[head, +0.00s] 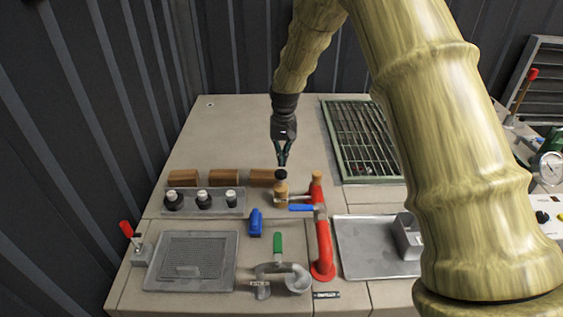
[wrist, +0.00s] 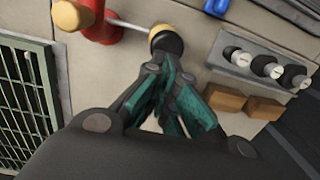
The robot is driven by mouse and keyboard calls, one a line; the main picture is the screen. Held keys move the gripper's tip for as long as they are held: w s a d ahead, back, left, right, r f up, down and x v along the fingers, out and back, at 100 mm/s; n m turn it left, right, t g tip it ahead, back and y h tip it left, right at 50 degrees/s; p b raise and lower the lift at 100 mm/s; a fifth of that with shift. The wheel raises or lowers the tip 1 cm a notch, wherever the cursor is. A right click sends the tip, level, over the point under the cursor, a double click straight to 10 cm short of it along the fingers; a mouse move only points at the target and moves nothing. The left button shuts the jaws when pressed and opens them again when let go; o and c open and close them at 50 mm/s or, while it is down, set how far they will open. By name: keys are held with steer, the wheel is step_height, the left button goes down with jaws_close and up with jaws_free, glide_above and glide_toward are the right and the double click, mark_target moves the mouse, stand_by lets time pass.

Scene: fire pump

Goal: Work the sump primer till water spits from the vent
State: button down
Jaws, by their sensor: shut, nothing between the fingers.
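A small brass-coloured cylinder (head: 280,190) with a black knob (head: 281,174) on top stands on the bench, left of a red pipe (head: 324,245); it looks like the primer, but no readable label confirms this. My gripper (head: 282,162) points down just above the knob, its fingers shut and empty. In the wrist view, the black knob (wrist: 167,40) lies just beyond the closed green-grey fingertips (wrist: 163,72); I cannot tell whether they touch it. A thin rod joins the cylinder to the red pipe. I cannot make out the vent for certain, and no water shows.
A blue lever (head: 301,208) sits by the red pipe, and a green-handled valve (head: 278,246) stands in front. Black-and-white knobs (head: 204,200) and wooden blocks (head: 225,178) lie left. A green grate (head: 360,142) is behind right. Bench behind left is clear.

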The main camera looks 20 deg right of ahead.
step_height(320, 180, up, 9)
steer(key=b, duration=0.2)
steer(key=shift+d, duration=0.15)
steer(key=shift+w+f, duration=0.1)
stand_by(0.8)
